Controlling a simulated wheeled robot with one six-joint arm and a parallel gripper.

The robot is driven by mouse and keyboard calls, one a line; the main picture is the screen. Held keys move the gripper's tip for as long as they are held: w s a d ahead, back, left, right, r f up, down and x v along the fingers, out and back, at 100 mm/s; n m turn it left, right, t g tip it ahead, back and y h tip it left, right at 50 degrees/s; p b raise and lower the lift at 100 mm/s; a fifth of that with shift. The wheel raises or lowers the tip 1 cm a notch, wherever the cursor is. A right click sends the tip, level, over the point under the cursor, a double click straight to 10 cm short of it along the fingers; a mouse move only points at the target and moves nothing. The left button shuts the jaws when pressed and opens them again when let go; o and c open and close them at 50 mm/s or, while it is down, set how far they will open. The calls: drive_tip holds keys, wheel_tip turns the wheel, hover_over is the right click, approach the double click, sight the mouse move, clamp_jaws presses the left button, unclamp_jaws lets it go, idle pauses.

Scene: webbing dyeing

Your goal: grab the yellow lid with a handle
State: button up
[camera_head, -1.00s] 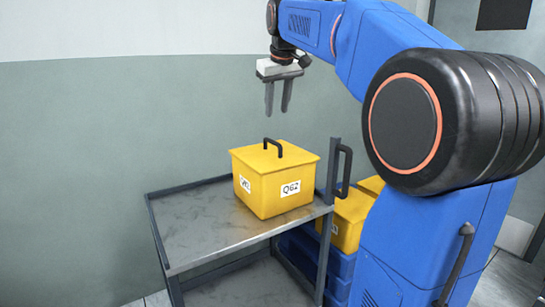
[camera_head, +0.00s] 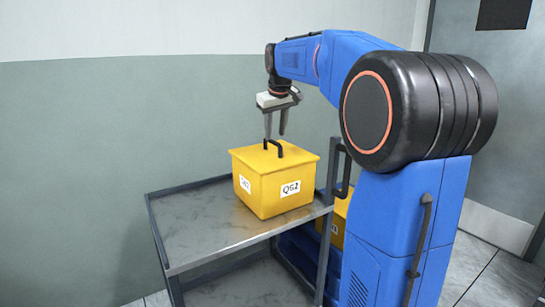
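The yellow lid (camera_head: 250,157) lies on top of a yellow box (camera_head: 268,192) labelled Q62, which stands on the metal cart shelf. A black handle (camera_head: 279,146) arches up from the middle of the lid. My gripper (camera_head: 275,136) points down right above the lid, its two grey fingers apart. The fingertips are at about the height of the handle's top. I cannot tell whether the fingers straddle the handle or touch it. Nothing is seen held.
The grey cart shelf (camera_head: 195,228) has bare room left of and in front of the box. A black cart handle (camera_head: 343,170) stands at the right edge. Another yellow box (camera_head: 338,228) sits lower, right of the cart, partly hidden. A wall is behind.

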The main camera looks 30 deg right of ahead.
sight(273, 142)
drive_tip(key=shift+a+x, duration=0.15)
drive_tip(key=shift+x, duration=1.25)
drive_tip(key=shift+a+x, duration=0.15)
drive_tip(key=shift+x, duration=1.25)
clamp_jaws()
